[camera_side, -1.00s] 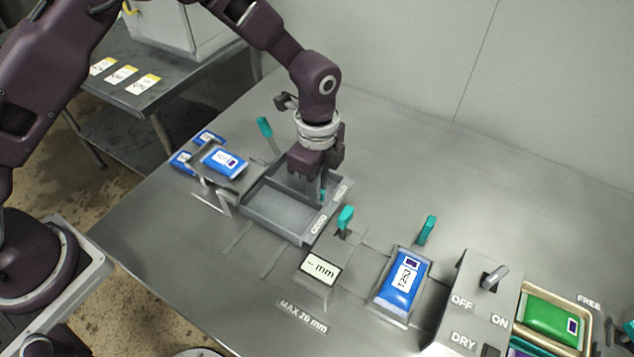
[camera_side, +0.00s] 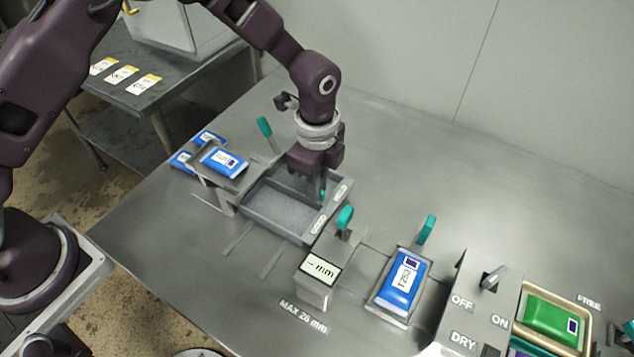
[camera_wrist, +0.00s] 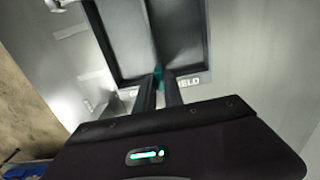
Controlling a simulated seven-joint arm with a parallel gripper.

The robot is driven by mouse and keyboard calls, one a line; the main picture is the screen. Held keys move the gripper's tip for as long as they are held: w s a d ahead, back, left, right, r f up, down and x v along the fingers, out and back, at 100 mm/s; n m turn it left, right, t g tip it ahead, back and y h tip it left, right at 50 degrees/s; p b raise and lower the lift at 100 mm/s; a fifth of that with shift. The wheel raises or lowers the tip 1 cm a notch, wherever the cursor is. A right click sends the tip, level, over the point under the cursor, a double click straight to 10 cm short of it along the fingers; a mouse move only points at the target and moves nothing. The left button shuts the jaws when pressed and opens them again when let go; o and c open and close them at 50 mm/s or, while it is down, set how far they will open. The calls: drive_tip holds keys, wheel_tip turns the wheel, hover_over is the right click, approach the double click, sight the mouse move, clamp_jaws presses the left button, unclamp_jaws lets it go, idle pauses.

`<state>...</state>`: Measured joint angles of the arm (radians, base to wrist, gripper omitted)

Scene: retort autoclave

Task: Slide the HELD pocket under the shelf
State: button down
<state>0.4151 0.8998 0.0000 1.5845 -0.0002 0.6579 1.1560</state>
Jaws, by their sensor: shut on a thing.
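A grey two-pocket tray (camera_side: 262,228) lies on the steel table, its near-right rim marked with two labels, one reading HELD. My gripper (camera_side: 321,190) is at that rim, pointing down, shut on a small teal grip (camera_wrist: 158,74) beside the HELD label (camera_wrist: 188,82). The HELD pocket (camera_wrist: 178,35) looks empty in the wrist view. The shelf (camera_side: 205,177) is a raised metal ledge at the tray's left end, with a blue pouch (camera_side: 222,161) on top. The tray's end by the shelf is apart from or just at its edge; I cannot tell which.
More blue pouches (camera_side: 183,160) lie behind the shelf. A teal lever (camera_side: 264,127) stands behind the tray. To the right are an mm gauge block (camera_side: 319,270), a blue pouch on a plate (camera_side: 402,287), a switch box (camera_side: 474,310) and a tray with a green pouch (camera_side: 552,318).

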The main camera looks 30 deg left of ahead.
drive_tip(key=s, duration=0.9)
drive_tip(key=shift+s, duration=0.1)
drive_tip(key=c, duration=1.4)
unclamp_jaws()
drive_tip(key=shift+c, duration=0.2)
drive_tip(key=shift+r, duration=0.2)
wheel_tip(320, 180, up, 7)
drive_tip(key=shift+f, duration=0.15)
